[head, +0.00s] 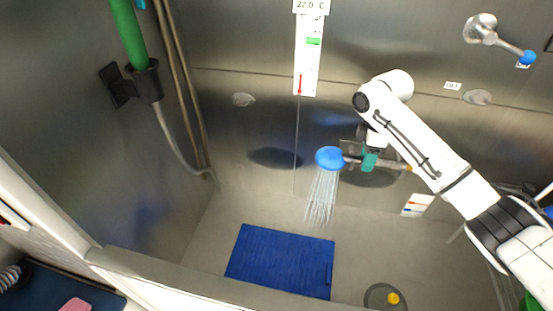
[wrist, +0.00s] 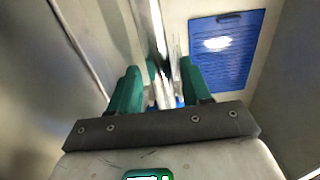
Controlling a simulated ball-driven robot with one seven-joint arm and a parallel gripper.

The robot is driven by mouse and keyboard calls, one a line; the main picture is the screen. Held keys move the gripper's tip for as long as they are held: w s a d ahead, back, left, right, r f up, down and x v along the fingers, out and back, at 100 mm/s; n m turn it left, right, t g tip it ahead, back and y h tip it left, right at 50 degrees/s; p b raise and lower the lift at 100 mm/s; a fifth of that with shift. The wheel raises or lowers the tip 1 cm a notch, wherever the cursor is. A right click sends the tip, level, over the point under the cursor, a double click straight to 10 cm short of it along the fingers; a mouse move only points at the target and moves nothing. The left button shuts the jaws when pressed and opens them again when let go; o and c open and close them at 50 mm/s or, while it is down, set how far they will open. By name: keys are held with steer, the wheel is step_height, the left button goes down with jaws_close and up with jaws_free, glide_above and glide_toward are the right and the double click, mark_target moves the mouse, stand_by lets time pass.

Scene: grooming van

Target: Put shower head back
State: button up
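The blue shower head (head: 330,158) is in front of the back wall in the head view, with white water streams falling from it. Its metallic handle (head: 397,165) runs to the right, close to level. My gripper (head: 369,160), with teal fingers, is at this handle, just right of the head. In the wrist view my gripper's fingers (wrist: 160,82) stand on both sides of a shiny metal bar (wrist: 158,30). I cannot tell whether they press on it. A black holder (head: 146,80) on the left wall has a green tube-like piece (head: 128,32) in it.
A blue mat (head: 282,262) lies on the tub floor, also seen in the wrist view (wrist: 226,55). A yellow duck-like object (head: 393,298) is by the drain. The tub's front rim (head: 190,285) crosses below. A hose (head: 178,145) hangs at left; a blue-tipped lever (head: 490,35) is upper right.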

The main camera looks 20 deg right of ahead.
steer(key=shift+o, duration=1.2)
step_height(320, 180, up, 11)
steer(key=shift+f, duration=0.15)
